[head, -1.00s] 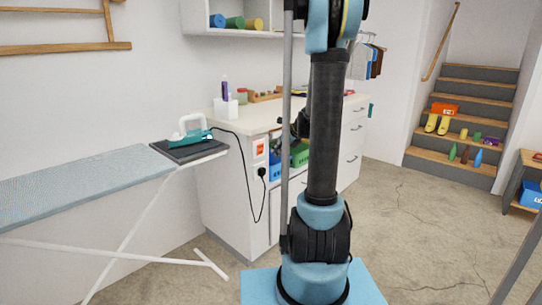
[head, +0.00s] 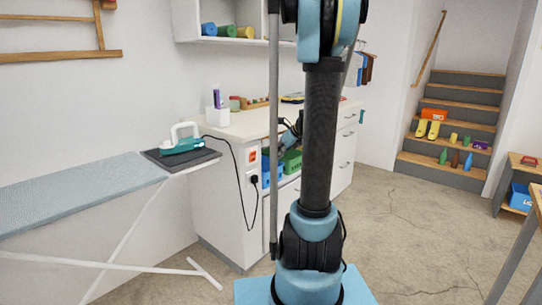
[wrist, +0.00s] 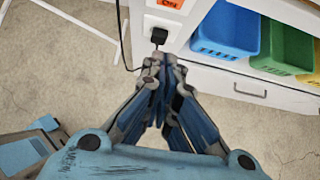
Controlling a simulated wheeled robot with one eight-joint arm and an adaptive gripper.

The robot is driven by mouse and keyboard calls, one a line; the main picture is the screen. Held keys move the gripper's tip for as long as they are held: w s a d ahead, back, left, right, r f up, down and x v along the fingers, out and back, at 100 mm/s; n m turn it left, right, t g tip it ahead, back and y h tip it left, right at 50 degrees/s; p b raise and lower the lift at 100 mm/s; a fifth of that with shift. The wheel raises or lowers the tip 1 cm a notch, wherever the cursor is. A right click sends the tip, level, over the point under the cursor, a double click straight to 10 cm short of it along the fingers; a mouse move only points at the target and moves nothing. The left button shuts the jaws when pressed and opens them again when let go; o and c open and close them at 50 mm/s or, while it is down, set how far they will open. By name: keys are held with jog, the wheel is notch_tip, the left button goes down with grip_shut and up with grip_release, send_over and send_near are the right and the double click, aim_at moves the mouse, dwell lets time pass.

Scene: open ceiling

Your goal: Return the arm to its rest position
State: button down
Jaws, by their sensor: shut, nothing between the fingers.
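My arm stands upright in the middle of the head view, and its upper part runs out of the top of the picture. My gripper (wrist: 162,66) shows in the wrist view with its fingers together and nothing between them. It points toward the wall socket and black plug (wrist: 159,36) on the cabinet's end, with floor below. In the head view the gripper itself is mostly hidden behind my arm column.
An ironing board (head: 75,190) with a teal iron (head: 183,140) stands at left. A white cabinet (head: 222,200) with blue (wrist: 226,30) and green bins (wrist: 286,50) is close by. Stairs (head: 455,120) holding several items rise at right. Open concrete floor (head: 410,230) lies at right.

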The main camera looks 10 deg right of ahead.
jog(key=s+a+f+n+g+h, duration=0.1)
jog(key=s+f+n, duration=0.3)
jog(key=s+n, duration=1)
jog(key=s+f+n+g+h, duration=0.3)
jog(key=s+n, duration=1.1)
jog(key=s, duration=0.7)
jog(key=shift+s+a+f+h, duration=0.4)
jog(key=shift+f+h, duration=0.2)
jog(key=shift+h, duration=0.1)
jog(key=shift+w+f, duration=0.2)
jog(key=shift+w, duration=0.25)
